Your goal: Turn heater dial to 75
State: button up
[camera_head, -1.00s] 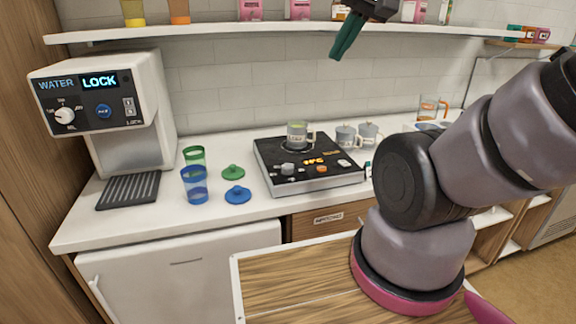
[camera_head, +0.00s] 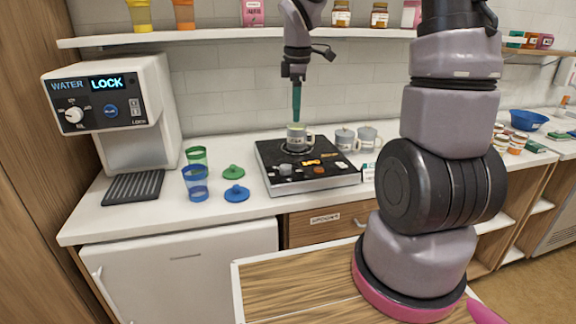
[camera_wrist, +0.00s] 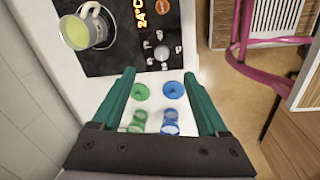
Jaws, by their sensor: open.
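The heater (camera_head: 330,182) is a flat black hot plate on the counter. Its grey dial (camera_head: 285,169) is on the front left of its top; the dial also shows in the wrist view (camera_wrist: 161,53). An orange display (camera_wrist: 139,14) reads about 24 °C. A mug (camera_head: 295,138) with yellow-green liquid sits on the heating ring; it shows upper left in the wrist view (camera_wrist: 100,30). My gripper (camera_head: 296,117) points down above the mug in the head view. In the wrist view my green fingers (camera_wrist: 159,75) are spread and empty, with the dial beyond their tips.
Green and blue cups (camera_head: 195,183) and lids (camera_head: 236,194) stand left of the heater. Two grey mugs (camera_head: 345,140) are behind its right side. A water dispenser (camera_head: 110,110) is at left. A shelf (camera_head: 230,35) runs above the counter.

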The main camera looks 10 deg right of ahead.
aim_at(287, 166)
jog(key=w+f+n, duration=0.1)
jog(key=f+n, duration=0.1)
jog(key=f, duration=0.4)
jog(key=a+f+n+g, duration=0.1)
jog(key=f+n, duration=0.1)
jog(key=f, duration=0.4)
jog(key=w+a+f+n, duration=0.1)
jog(key=f, duration=0.5)
jog(key=shift+w+f+n, duration=0.3)
jog(key=shift+f+n, duration=0.05)
jog(key=shift+n, duration=0.05)
grip_shut()
